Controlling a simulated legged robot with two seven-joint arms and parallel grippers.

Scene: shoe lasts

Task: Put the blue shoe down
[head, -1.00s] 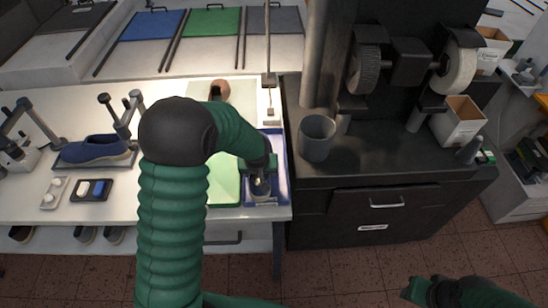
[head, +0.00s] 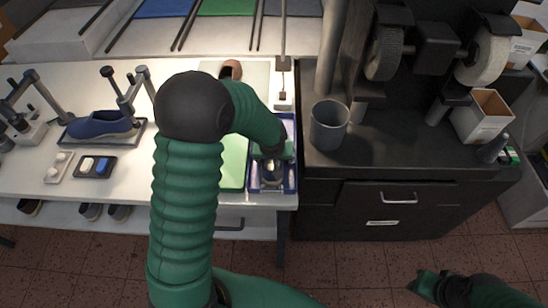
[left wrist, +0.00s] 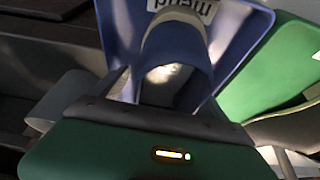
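A blue-grey shoe (left wrist: 178,52) is between the fingers of my left gripper (left wrist: 165,85) in the left wrist view, over the blue tray (left wrist: 235,25). In the head view my left gripper (head: 271,168) is low over the tray (head: 289,180) and partly hides the shoe. I cannot tell whether the fingers press on the shoe or whether it rests on the tray floor. Another blue shoe (head: 103,125) with a tan sole sits on a stand at the left. My right gripper (head: 420,284) is at the lower right, apart from everything; its finger opening is unclear.
A green mat (head: 233,165) lies left of the tray. A grey cup (head: 329,125) stands on the dark cabinet just right of the tray. A grinding machine (head: 436,50) is behind it. A small dark tray (head: 95,166) with pads lies at the front left.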

